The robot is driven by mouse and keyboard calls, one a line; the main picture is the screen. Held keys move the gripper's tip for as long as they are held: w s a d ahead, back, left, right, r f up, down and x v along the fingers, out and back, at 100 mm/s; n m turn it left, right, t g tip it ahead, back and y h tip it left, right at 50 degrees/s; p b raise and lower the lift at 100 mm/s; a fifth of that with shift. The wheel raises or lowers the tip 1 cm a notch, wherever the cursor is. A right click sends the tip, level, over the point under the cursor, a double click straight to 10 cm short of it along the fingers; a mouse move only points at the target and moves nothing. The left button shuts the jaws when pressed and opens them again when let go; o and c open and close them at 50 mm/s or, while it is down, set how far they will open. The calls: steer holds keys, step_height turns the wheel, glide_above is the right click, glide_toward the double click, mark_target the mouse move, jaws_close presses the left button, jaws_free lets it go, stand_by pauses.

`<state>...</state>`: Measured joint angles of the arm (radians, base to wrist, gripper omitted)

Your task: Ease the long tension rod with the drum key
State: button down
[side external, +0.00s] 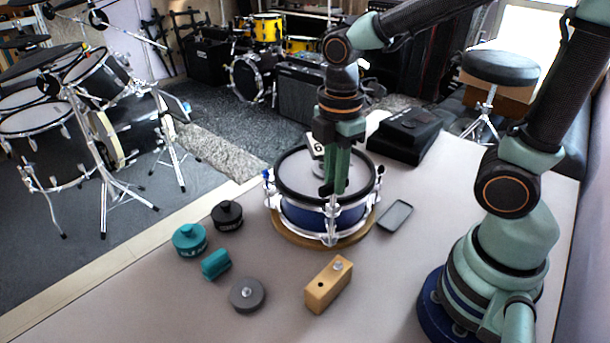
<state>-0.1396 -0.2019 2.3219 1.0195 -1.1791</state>
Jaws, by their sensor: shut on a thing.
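A snare drum (306,216) with a blue shell, black rim band and silver hardware stands on a round wooden board (285,232) on the table. Several tension rods stand around its rim, one at the front (331,228); I cannot tell which is the long one. My gripper (334,190) points straight down over the front right part of the drum, near the rim. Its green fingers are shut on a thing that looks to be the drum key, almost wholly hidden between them. Contact between key and rod cannot be made out.
On the table are a wooden block (328,285) with a silver knob and a hole, a grey disc (247,294), teal pieces (189,239), a black knob (227,215), a dark flat tray (395,217) and a black case (404,134).

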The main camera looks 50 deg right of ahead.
steer(key=n, duration=0.3)
steer(key=shift+n, duration=0.3)
steer(key=shift+m, duration=0.9)
steer(key=shift+r, duration=1.5)
